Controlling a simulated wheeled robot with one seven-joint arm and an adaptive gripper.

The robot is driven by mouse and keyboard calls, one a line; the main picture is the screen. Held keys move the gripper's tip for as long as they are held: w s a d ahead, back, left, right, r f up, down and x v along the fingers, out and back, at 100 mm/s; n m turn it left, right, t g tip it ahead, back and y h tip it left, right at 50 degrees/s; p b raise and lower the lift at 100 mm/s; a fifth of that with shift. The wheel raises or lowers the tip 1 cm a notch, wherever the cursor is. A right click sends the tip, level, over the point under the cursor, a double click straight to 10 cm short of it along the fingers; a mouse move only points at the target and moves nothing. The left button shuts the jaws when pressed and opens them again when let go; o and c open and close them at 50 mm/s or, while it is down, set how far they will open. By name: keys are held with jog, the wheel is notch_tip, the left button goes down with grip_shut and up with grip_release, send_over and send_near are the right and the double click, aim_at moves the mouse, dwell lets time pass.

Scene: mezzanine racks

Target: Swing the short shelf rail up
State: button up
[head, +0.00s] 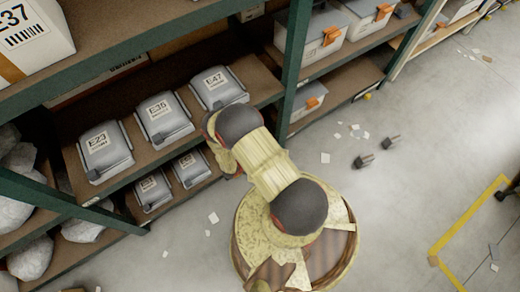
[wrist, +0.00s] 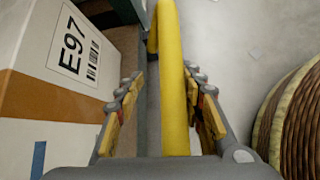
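A yellow rail (wrist: 173,85) runs lengthwise through the middle of the wrist view, with a bend at its far end near the top. My gripper (wrist: 164,80) has one finger on each side of the rail. The fingers stand apart, with a visible gap between the left finger and the rail; the right finger is close to it, and I cannot tell whether it touches. In the head view I cannot make out the rail or my gripper; my arm covers part of the shelf front.
A white box (wrist: 60,125) labelled E97 stands left of the gripper. Grey lidded bins (head: 165,118) sit on the shelves. Green uprights (head: 295,60) frame the rack. Two small dark objects (head: 364,160) and paper scraps lie on the floor, which is mostly clear at right.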

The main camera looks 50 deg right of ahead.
jog(key=w+p+v, duration=0.1)
jog(key=p+v, duration=0.1)
jog(key=v, duration=0.6)
jog(key=shift+w+r+p, duration=0.15)
jog(key=shift+w+p, duration=0.25)
jog(key=shift+d, duration=0.1)
dwell(0.7)
jog(key=v, duration=1.2)
